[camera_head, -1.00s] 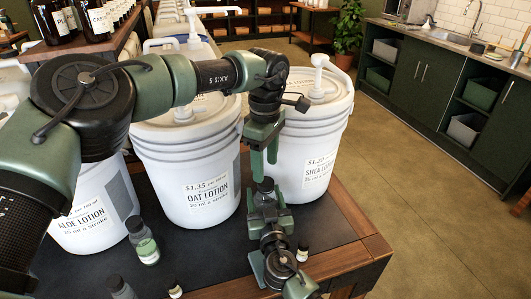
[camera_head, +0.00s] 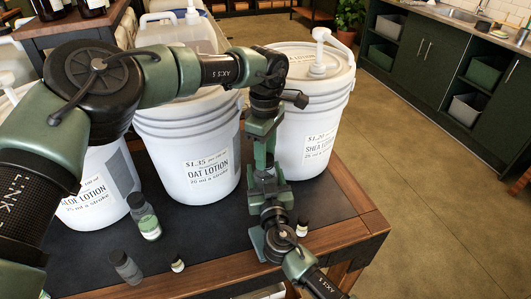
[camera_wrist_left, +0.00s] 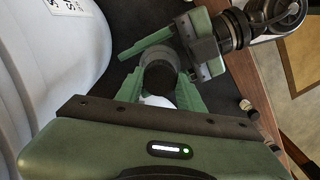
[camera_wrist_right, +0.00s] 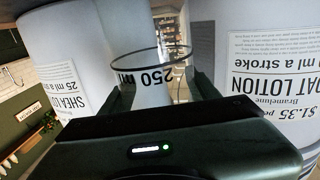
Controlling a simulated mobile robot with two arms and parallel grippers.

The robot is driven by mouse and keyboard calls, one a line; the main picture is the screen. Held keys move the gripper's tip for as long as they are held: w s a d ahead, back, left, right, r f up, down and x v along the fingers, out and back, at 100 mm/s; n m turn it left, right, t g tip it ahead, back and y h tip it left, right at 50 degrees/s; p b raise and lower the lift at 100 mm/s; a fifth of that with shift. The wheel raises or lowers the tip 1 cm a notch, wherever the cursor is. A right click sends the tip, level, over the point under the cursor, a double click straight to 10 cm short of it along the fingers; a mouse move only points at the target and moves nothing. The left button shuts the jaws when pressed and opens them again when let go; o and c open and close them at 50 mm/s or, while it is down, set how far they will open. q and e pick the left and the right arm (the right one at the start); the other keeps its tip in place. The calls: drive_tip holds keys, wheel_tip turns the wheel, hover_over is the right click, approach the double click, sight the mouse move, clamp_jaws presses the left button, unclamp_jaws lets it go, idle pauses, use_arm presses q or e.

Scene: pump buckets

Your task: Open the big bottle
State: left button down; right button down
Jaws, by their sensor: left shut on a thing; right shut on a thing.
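The big bottle, marked 250 ml, stands between my right gripper's fingers in the right wrist view (camera_wrist_right: 152,88). My right gripper (camera_wrist_right: 165,95) is shut on its body; in the head view this gripper (camera_head: 270,205) is low over the table's front right. My left gripper (camera_head: 263,170) comes down from above at the bottle's top. In the left wrist view its fingers (camera_wrist_left: 160,92) are on either side of the dark cap (camera_wrist_left: 160,72) and shut on it. In the head view the bottle is mostly hidden by the grippers. I cannot tell whether the cap has turned.
White pump buckets of aloe (camera_head: 93,195), oat (camera_head: 190,150) and shea lotion (camera_head: 308,120) stand close behind. A green-labelled bottle (camera_head: 146,217), a dark-capped bottle (camera_head: 125,267) and small vials (camera_head: 177,265) stand on the dark tabletop (camera_head: 215,225). Floor at right is clear.

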use_arm(q)
drive_tip(key=n, duration=0.3)
drive_tip(key=c, duration=0.9)
unclamp_jaws()
drive_tip(key=shift+r, duration=0.1)
drive_tip(key=shift+r, duration=2.2)
use_arm(e)
drive_tip(key=shift+c, duration=1.5)
unclamp_jaws()
